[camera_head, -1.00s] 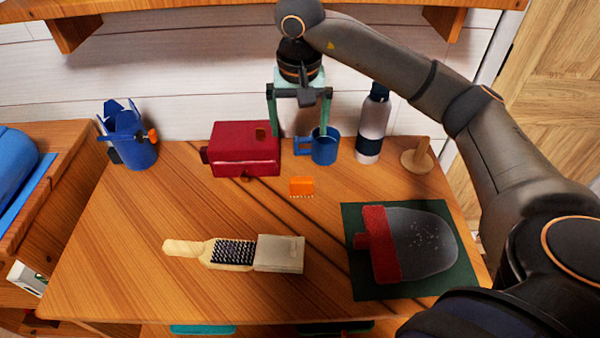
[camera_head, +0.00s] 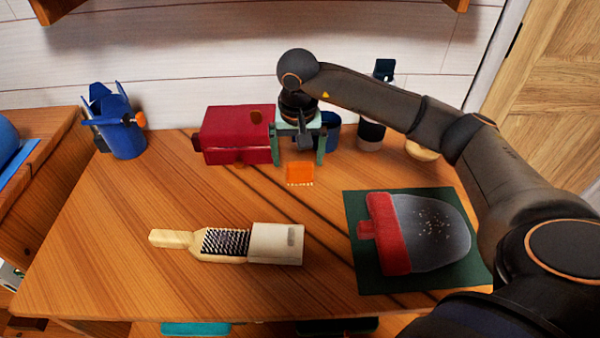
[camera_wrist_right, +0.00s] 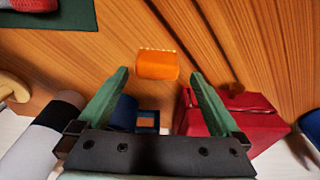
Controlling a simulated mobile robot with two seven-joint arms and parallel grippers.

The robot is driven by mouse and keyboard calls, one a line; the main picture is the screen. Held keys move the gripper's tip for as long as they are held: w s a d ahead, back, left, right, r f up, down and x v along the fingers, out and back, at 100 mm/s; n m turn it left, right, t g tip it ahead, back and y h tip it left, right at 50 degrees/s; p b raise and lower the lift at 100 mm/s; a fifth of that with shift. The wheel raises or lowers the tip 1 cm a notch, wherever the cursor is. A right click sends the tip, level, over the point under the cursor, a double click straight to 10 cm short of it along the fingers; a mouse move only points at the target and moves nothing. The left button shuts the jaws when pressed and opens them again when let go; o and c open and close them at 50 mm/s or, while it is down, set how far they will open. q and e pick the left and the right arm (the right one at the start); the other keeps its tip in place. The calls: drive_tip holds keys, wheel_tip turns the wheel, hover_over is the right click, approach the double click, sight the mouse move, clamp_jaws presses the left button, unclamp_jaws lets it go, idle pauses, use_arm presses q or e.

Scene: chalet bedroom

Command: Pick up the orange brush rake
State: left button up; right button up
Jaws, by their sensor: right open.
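The orange brush rake (camera_head: 300,174) is a small block with a row of pale teeth. It lies on the wooden table in front of the red box. In the right wrist view the rake (camera_wrist_right: 157,65) shows just beyond and between the fingertips. My right gripper (camera_head: 298,165) is open and empty, with its green fingers pointing down just behind the rake. It also shows in the right wrist view (camera_wrist_right: 160,75). I see no contact between the fingers and the rake. My left gripper is in no view.
A red box (camera_head: 236,135) and a blue mug (camera_head: 331,132) stand close behind the gripper. A bottle (camera_head: 370,135) is right of the mug. A wooden-handled brush (camera_head: 225,243) and a green mat (camera_head: 370,283) with a red-and-grey item lie nearer. A blue holder (camera_head: 122,138) stands left.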

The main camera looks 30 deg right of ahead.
sight(300, 164)
drive_tip(key=f, duration=0.4)
drive_tip(key=shift+d+f, duration=0.25)
drive_tip(key=shift+d, duration=0.05)
drive_tip(key=c, duration=1.3)
drive_tip(key=shift+r, duration=0.15)
drive_tip(key=shift+r, duration=0.25)
wheel_tip(300, 164, up, 3)
drive_tip(key=shift+w+f, duration=0.1)
drive_tip(key=shift+f, duration=0.05)
drive_tip(key=s+a+r, duration=0.4)
drive_tip(key=s, duration=0.1)
drive_tip(key=s+a+r, duration=0.5)
drive_tip(key=shift+s+a+r, duration=0.25)
drive_tip(key=shift+r, duration=0.05)
